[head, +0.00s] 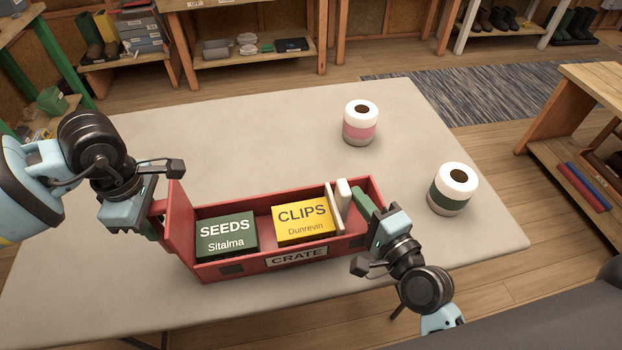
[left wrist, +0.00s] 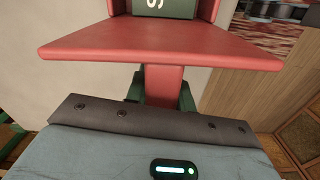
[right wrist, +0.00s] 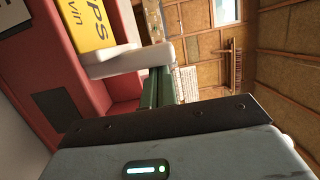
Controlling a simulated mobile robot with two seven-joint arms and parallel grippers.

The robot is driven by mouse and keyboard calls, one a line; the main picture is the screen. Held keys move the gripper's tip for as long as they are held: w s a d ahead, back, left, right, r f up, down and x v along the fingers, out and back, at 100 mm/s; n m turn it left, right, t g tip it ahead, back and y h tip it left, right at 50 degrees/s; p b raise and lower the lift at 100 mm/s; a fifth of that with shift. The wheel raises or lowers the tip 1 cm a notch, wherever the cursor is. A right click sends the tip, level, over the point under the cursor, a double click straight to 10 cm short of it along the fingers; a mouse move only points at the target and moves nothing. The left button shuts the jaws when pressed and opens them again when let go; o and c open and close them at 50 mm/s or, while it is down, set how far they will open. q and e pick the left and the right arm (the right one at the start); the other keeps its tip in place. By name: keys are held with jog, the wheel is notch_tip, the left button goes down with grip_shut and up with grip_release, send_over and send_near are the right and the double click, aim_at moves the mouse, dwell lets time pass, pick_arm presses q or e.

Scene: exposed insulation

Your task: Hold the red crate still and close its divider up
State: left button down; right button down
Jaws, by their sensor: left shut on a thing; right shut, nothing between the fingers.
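The red crate (head: 297,257) stands on the table. Inside are a green SEEDS box (head: 226,238) at left and a yellow CLIPS box (head: 303,224) right of it. The cream divider (head: 334,210) stands upright just right of the yellow box; whether they touch is unclear. Its white tab (head: 344,194) faces right and also shows in the right wrist view (right wrist: 158,57). My left gripper (head: 150,226) is shut on the crate's left handle (left wrist: 164,84). My right gripper (head: 363,202) is shut and empty inside the crate's right end, its fingertips at the tab, apparently touching.
On the grey table (head: 250,130), a white roll with a pink band (head: 360,124) stands behind the crate. Another with a green band (head: 452,190) stands to the right, near my right gripper. The table's back left is clear.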

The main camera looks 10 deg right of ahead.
pick_arm(q)
jog(key=shift+s+f, duration=0.2)
jog(key=shift+f, duration=0.15)
pick_arm(e)
jog(key=s+d, duration=0.6)
jog(key=s, duration=0.3)
jog(key=shift+s+d, duration=0.3)
jog(key=shift+d, duration=0.05)
dwell(0.6)
pick_arm(q)
jog(key=c, duration=1.1)
grip_release()
jog(key=shift+w+r, duration=0.15)
jog(key=shift+r, duration=0.05)
jog(key=shift+a+f, duration=0.1)
notch_tip(320, 180, up, 12)
jog(key=shift+r, duration=0.15)
